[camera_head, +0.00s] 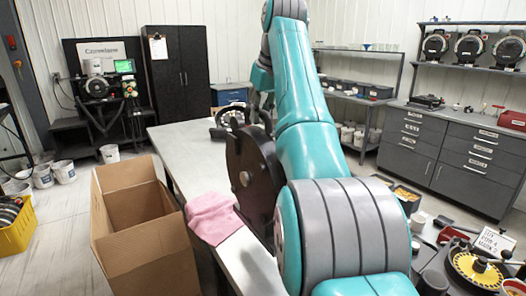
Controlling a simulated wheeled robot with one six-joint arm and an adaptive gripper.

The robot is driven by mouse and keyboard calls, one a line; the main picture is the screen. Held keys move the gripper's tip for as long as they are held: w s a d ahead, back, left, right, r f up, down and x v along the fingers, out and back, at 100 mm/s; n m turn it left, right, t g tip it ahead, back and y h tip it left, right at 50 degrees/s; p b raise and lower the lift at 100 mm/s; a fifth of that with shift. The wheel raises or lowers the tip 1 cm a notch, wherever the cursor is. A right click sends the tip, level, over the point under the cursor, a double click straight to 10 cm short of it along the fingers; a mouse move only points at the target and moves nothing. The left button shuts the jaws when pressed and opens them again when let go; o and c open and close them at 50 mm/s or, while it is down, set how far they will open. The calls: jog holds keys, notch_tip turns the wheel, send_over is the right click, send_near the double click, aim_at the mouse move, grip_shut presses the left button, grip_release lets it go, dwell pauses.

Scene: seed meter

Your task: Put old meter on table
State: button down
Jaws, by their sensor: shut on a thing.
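A large dark round meter (247,172), which I take for the old meter, stands upright on edge at the near right part of the light grey table (185,140). My gripper (265,125) is mostly hidden behind my teal arm; its dark parts show at the meter's top edge, and it is shut on the meter. I cannot tell whether the meter's lower edge touches the table, as my arm covers part of it.
A pink cloth (211,217) lies on the table's near edge. An open cardboard box (140,225) stands left of it. A black ring-shaped device (232,116) sits at the table's far end. The table's middle left is clear. A cluttered bench with a yellow disc (478,268) is at right.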

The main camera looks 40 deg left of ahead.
aim_at(257, 174)
jog(key=shift+f, duration=4.75)
jog(key=c, duration=1.1)
grip_release()
jog(key=shift+f, duration=0.2)
